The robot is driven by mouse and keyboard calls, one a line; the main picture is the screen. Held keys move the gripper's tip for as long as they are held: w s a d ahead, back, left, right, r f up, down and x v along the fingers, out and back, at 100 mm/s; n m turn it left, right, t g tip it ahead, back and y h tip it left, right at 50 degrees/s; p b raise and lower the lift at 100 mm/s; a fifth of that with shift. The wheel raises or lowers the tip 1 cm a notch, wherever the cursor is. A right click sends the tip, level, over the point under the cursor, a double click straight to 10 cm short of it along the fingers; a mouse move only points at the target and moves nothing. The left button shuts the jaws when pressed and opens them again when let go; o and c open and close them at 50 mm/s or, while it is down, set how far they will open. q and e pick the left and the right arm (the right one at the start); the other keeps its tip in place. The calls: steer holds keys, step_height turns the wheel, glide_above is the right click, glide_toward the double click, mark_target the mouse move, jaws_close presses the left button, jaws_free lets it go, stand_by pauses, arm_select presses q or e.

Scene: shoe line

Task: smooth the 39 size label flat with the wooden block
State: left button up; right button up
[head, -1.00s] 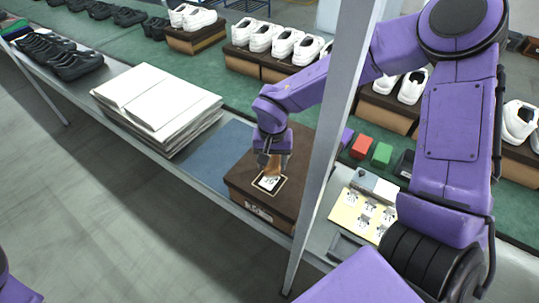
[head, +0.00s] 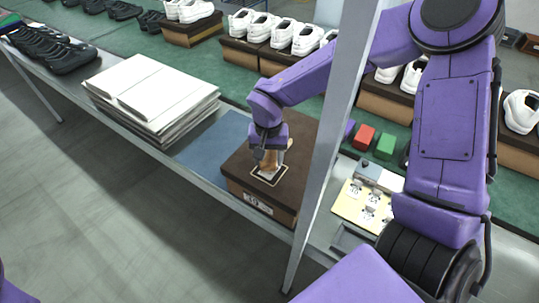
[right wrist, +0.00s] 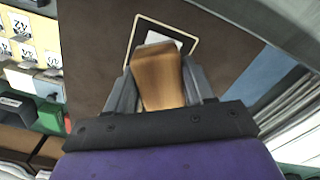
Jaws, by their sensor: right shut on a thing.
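A brown shoe box (head: 305,135) stands on the bench. A white label (head: 266,175) lies inside a pale outlined frame on its lid; its print is not readable here. My right gripper (head: 269,158) is shut on the wooden block (right wrist: 158,78) and holds it over the label. In the right wrist view the block covers much of the label (right wrist: 178,41), leaving a white part showing beyond its end. I cannot tell whether the block touches the label. My left gripper is not in view.
A label sheet (head: 347,207) with several labels lies right of the box, beyond a grey post (head: 325,150). Red (head: 364,137) and green (head: 386,146) blocks stand behind it. A blue mat (head: 213,150) and paper stack (head: 150,95) are left. Shoes line the back.

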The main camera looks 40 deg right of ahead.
steer(key=shift+s+f, duration=0.1)
steer(key=shift+s, duration=0.05)
steer(key=shift+f, duration=0.3)
steer(key=shift+f+b, duration=0.3)
steer(key=shift+f, duration=0.2)
steer(key=shift+s+a+p, duration=0.15)
steer(key=shift+s+a, duration=0.1)
steer(key=shift+a, duration=0.35)
steer(key=shift+s+a+p, duration=0.1)
steer(key=shift+s+a, duration=0.1)
steer(key=shift+a, duration=0.45)
steer(key=shift+s+a+p, duration=0.15)
steer(key=shift+s+a, duration=0.1)
steer(key=shift+a, duration=0.35)
steer(key=shift+p, duration=0.45)
steer(key=d+p, duration=0.1)
steer(key=p, duration=0.1)
steer(key=w+d+p, duration=0.1)
steer(key=d, duration=0.1)
steer(key=shift+w+d+r+p, duration=0.15)
steer(key=shift+p, duration=0.2)
steer(key=shift+w+d+f, duration=0.1)
steer(key=shift+d+f, duration=0.1)
steer(key=shift+d, duration=0.1)
